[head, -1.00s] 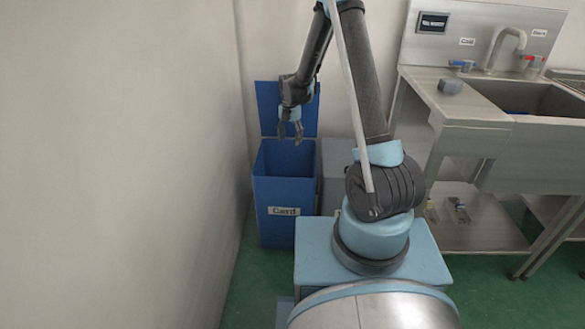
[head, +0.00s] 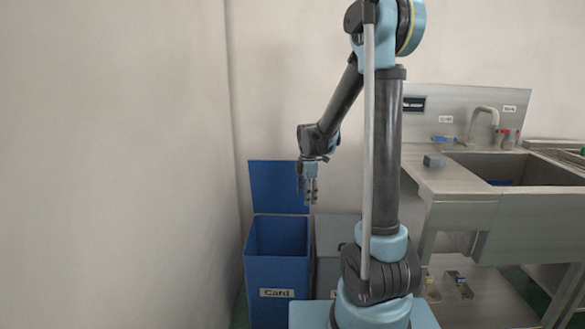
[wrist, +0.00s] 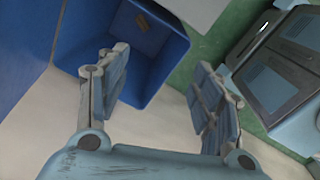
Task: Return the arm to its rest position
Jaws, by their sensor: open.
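My arm rises from my base in the head view and bends over to the left. My gripper (head: 308,198) hangs pointing down, above the open blue bin labelled "Card" (head: 278,270). In the wrist view my gripper (wrist: 165,95) has its two fingers spread wide with nothing between them.
A grey bin (head: 328,245) stands right of the blue one, partly hidden by my arm. A metal sink counter (head: 470,175) with taps and a small grey block (head: 433,161) is on the right. A plain wall (head: 130,150) closes off the left.

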